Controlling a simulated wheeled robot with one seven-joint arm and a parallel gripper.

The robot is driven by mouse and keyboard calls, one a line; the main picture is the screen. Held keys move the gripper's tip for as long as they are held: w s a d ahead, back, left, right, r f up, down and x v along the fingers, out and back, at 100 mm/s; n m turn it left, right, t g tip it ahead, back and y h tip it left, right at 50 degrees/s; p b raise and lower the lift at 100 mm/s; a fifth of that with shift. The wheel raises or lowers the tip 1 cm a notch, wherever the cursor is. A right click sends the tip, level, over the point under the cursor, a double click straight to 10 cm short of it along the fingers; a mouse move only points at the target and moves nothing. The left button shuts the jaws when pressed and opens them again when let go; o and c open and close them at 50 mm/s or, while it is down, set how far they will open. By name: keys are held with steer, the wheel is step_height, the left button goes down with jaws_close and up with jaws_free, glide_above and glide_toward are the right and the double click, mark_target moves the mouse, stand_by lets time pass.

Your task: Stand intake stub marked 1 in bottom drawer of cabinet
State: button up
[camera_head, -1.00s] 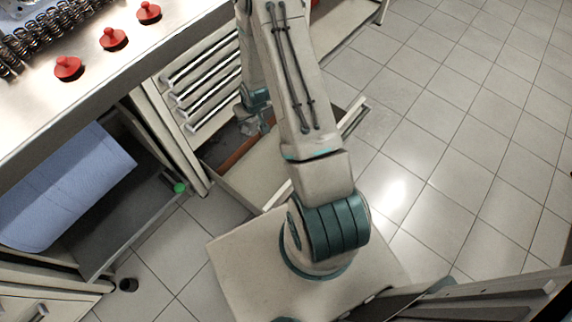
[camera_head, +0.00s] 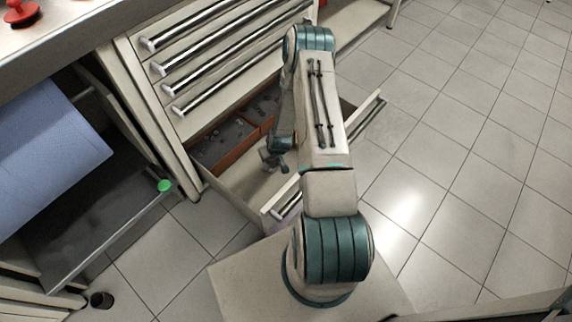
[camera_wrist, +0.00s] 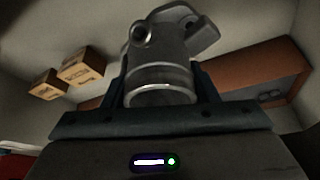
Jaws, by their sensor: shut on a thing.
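My gripper (camera_head: 277,157) hangs over the open bottom drawer (camera_head: 247,187) of the cabinet (camera_head: 180,135) in the head view. In the wrist view my gripper (camera_wrist: 162,88) is shut on a grey metal intake stub (camera_wrist: 165,52), with one dark finger on each side. The stub has a round rim toward the camera and a flange with a ring-like hole at the far end. No mark 1 is readable on it. In the head view the stub cannot be told clearly from the gripper. Whether it touches the drawer floor cannot be told.
Brown bins (camera_head: 226,146) with small parts fill the back of the drawer; a brown bin wall (camera_wrist: 250,76) shows in the wrist view. Two small cardboard boxes (camera_wrist: 82,66) are there too. The drawer's front part looks bare. A blue roll (camera_head: 45,150) lies left.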

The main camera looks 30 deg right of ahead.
mark_target(273, 167)
step_height(273, 167, down, 10)
steer(key=b, duration=0.3)
steer(key=shift+r, duration=0.25)
steer(key=shift+f, duration=0.15)
steer(key=o, duration=1.2)
